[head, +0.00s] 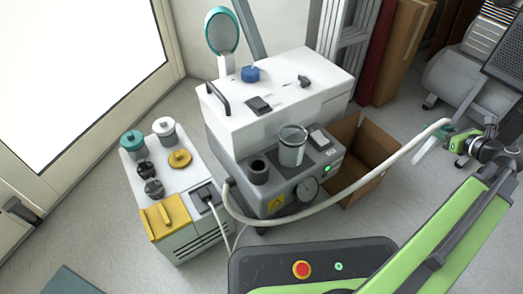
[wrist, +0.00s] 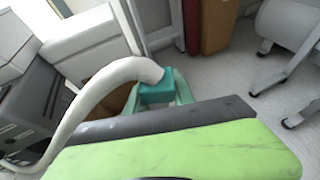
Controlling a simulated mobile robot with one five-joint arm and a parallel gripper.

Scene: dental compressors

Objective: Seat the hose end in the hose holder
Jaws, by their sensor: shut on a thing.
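The cream hose (head: 345,190) arcs from the left side of the grey compressor unit, across its front, up to my gripper (head: 450,143) at the right. Its teal end piece (wrist: 157,92) shows in the wrist view just beyond the dark and lime finger, which hides part of it. My gripper is shut on this hose end, held in the air well right of the compressor. A dark, open-topped cylindrical socket (head: 258,171) stands at the left of the compressor's grey top; it looks like the hose holder, but I cannot be certain. It appears empty.
A clear cup (head: 292,146) stands beside the socket, before the white housing (head: 272,112). A low unit with capped jars (head: 163,130) stands left. An open cardboard box (head: 372,146) lies right. A grey wheeled machine (head: 470,80) stands at far right.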

